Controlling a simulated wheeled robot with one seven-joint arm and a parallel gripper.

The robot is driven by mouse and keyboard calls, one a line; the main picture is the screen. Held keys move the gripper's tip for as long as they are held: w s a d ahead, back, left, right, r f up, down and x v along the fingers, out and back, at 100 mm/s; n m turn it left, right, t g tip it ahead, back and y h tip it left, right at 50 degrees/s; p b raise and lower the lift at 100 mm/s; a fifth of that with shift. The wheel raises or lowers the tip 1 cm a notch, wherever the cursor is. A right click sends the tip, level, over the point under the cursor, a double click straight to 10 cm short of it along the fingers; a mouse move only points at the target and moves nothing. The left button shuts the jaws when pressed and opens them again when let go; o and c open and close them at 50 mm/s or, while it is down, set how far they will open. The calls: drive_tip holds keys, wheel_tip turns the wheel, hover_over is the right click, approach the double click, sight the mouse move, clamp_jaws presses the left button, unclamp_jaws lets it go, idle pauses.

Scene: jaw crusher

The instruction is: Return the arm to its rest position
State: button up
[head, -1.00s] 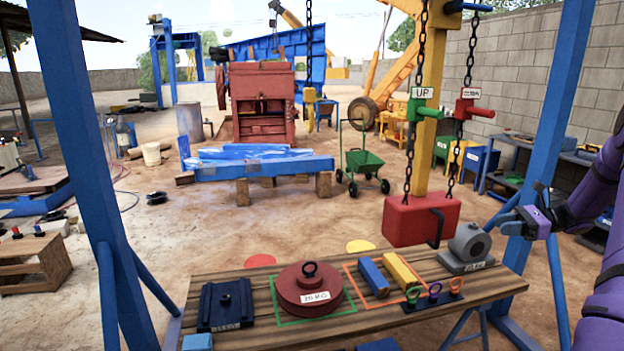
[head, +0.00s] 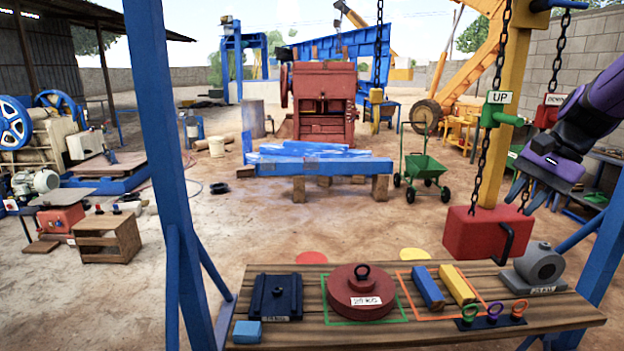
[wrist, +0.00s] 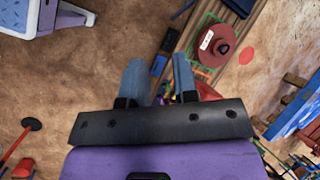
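My arm reaches in from the right edge of the head view, bent so that the purple gripper (head: 520,194) points down and a little left. It hangs in the air beside the red block (head: 476,236) on the chain hoist, to the right and above it in the picture. In the wrist view the two grey-blue fingers (wrist: 160,82) stand apart with nothing between them. Whether the gripper touches the hanging chain behind it I cannot tell.
A wooden bench (head: 300,334) in front holds a round red weight (head: 361,296), a blue bar (head: 428,287), a yellow bar (head: 457,285) and a grey motor-like weight (head: 540,266). Blue posts (head: 160,130) frame it. UP (head: 500,98) and DOWN handles hang on chains.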

drive_tip(key=s+a+r+n+t+h, duration=0.1)
drive_tip(key=s+a+n, duration=0.3)
drive_tip(key=s, duration=0.5)
drive_tip(key=s+a+r+n+t+h, duration=0.1)
drive_tip(key=s+a+n+t+h, duration=0.3)
drive_tip(key=s, duration=0.5)
drive_tip(key=shift+s+a+r+n+h, duration=0.3)
drive_tip(key=shift+a+n, duration=0.4)
drive_tip(key=shift+n, duration=0.4)
drive_tip(key=shift+w, duration=0.1)
idle(1.3)
